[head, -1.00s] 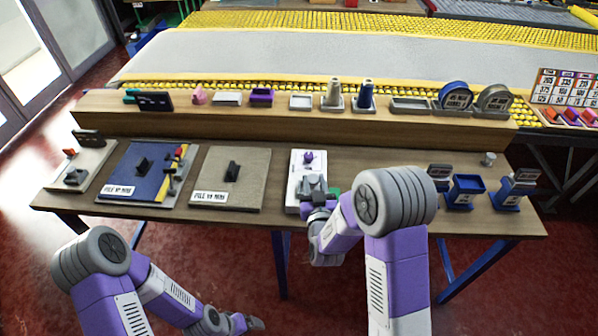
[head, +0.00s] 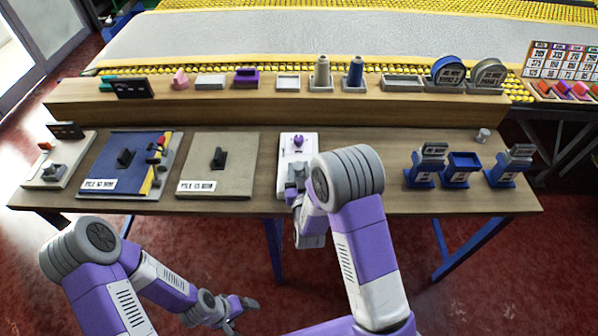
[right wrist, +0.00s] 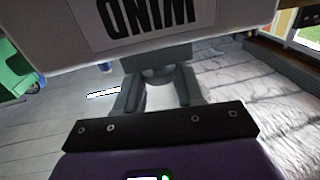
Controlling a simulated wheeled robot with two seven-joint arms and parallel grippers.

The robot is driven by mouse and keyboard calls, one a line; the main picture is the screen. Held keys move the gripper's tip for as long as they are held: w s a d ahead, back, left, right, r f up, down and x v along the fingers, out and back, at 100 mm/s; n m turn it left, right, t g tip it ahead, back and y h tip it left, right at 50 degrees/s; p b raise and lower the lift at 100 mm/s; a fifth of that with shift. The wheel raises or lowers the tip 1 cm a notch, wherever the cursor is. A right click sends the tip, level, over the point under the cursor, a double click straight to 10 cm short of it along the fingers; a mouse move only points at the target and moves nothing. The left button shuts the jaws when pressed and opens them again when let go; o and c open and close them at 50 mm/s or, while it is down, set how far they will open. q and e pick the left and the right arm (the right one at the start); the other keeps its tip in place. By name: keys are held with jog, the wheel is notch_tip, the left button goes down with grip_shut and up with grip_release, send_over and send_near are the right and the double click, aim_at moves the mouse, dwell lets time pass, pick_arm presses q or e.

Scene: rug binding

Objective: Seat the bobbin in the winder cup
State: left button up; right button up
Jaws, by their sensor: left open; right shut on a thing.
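The winder is a white base (head: 284,182) at the middle of the table's front part, with a purple bobbin-like piece (head: 297,141) at its back end. I cannot tell how that piece sits in the cup. A grey block (head: 298,172) stands on the front of the base. My right gripper (head: 293,191) is at the front of it, partly hidden by my arm. In the right wrist view, my right gripper (right wrist: 157,92) is shut on a grey part (right wrist: 157,57) just under an upside-down WIND label (right wrist: 152,18). My left gripper (head: 249,303) is open and empty, low in front of the table.
A blue-and-yellow board (head: 103,170) and a beige board (head: 245,150) lie left of the winder. Blue stands (head: 460,178) are to the right. A raised wooden shelf (head: 220,112) behind holds thread cones (head: 322,72), trays and tape rolls. A small grey cylinder (head: 482,135) stands at back right.

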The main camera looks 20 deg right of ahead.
jog(key=shift+r, duration=0.1)
jog(key=shift+f, duration=0.2)
jog(key=o, duration=1)
jog(key=shift+r, duration=0.1)
